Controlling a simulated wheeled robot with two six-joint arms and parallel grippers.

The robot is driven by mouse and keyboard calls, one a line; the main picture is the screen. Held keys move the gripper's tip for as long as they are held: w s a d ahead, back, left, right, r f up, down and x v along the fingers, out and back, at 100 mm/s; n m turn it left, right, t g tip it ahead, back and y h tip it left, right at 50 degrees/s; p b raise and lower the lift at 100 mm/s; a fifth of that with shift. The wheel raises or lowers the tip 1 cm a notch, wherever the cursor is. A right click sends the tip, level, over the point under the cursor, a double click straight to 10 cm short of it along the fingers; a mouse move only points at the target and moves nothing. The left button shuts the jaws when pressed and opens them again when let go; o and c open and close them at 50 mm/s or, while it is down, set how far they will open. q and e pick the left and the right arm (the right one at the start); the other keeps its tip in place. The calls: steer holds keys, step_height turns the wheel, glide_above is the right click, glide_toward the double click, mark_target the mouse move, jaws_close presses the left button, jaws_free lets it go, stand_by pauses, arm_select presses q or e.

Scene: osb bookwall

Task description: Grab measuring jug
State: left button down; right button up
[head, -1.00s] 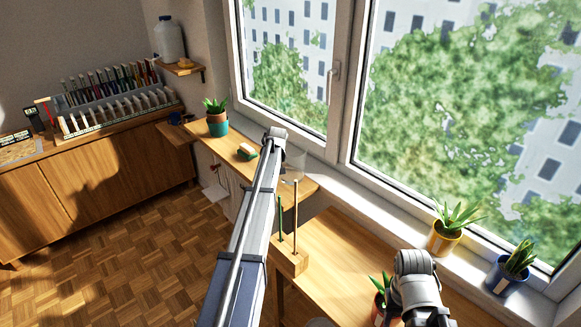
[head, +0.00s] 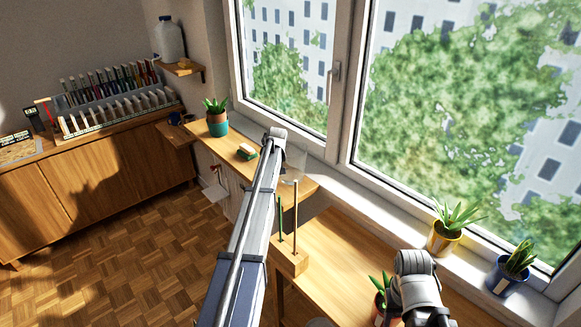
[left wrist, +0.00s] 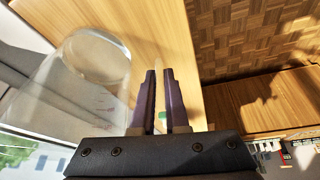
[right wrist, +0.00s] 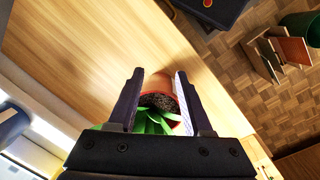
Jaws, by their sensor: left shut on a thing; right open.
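The clear measuring jug (left wrist: 98,58) fills the left side of the left wrist view, with faint red marks on its wall. In the head view the jug (head: 295,167) shows faintly on the narrow wooden shelf by the window, partly behind my left arm. My left gripper (left wrist: 159,72) is beside the jug, its fingers close together with a thin gap. It is shut on the jug, seemingly at the handle, which is hard to see. My right gripper (right wrist: 159,72) is open, its fingers on either side of a terracotta pot (right wrist: 157,85) with a green plant.
On the shelf are a sponge (head: 247,151) and a potted plant (head: 217,120). A wooden block with upright rods (head: 290,262) stands on the lower desk, close to my left arm. Yellow (head: 443,240) and blue (head: 505,279) plant pots stand along the windowsill.

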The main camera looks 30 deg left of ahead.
arm_select(q)
steer(key=shift+r, duration=0.1)
stand_by(0.6)
step_height(320, 180, up, 10)
steer(key=p, duration=1)
